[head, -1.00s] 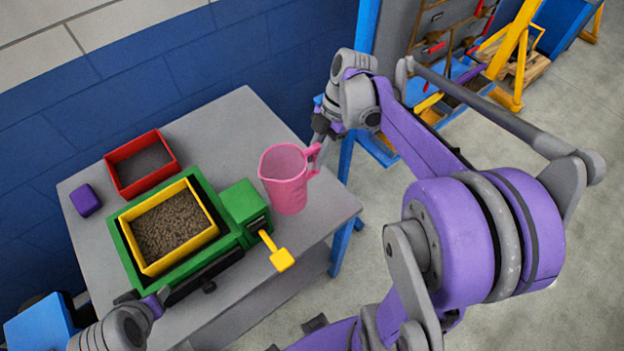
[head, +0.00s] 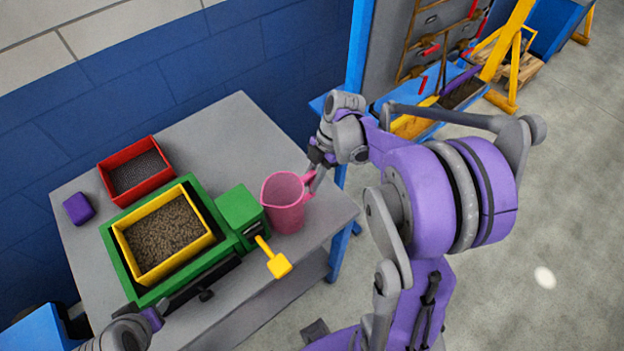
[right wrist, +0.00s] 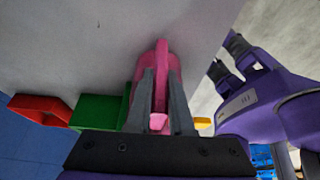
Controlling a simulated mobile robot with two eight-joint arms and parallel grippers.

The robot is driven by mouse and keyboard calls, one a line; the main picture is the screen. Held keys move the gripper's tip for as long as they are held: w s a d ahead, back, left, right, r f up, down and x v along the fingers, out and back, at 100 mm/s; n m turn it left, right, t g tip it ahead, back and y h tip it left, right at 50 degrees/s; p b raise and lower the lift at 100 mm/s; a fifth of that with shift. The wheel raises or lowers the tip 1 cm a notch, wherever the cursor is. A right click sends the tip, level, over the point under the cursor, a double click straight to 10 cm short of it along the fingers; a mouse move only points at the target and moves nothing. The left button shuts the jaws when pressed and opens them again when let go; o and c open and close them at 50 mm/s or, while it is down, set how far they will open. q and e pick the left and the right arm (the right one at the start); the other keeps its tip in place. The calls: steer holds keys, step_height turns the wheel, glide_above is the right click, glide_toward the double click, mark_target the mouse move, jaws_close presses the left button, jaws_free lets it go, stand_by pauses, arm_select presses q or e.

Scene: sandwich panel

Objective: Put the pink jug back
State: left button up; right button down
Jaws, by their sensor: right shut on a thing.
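The pink jug (head: 284,208) is upright at the right part of the grey table (head: 238,125), close to the green machine (head: 240,208). I cannot tell whether its base touches the tabletop. My right gripper (head: 314,172) is shut on the jug's handle, on the jug's right side. In the right wrist view the jug (right wrist: 174,72) shows behind its handle, which sits between the two fingers of the gripper (right wrist: 160,92). My left gripper (head: 150,316) shows only partly at the lower left, near the table's front edge, and its fingers cannot be made out.
A yellow tray (head: 205,238) of brown granules sits in the green machine, with a yellow paddle (head: 278,264) at its right. A red tray (head: 163,148) and a purple block (head: 78,208) lie farther left.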

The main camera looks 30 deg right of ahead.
steer(key=c, duration=1.3)
jaws_free()
steer(key=shift+f, duration=0.2)
steer(key=o, duration=0.5)
steer(key=shift+r, duration=0.1)
steer(key=shift+r, duration=0.15)
steer(key=shift+d+r, duration=0.15)
steer(key=shift+r, duration=0.2)
steer(key=v, duration=1.1)
steer(key=shift+p, duration=0.45)
steer(key=shift+d+r, duration=0.1)
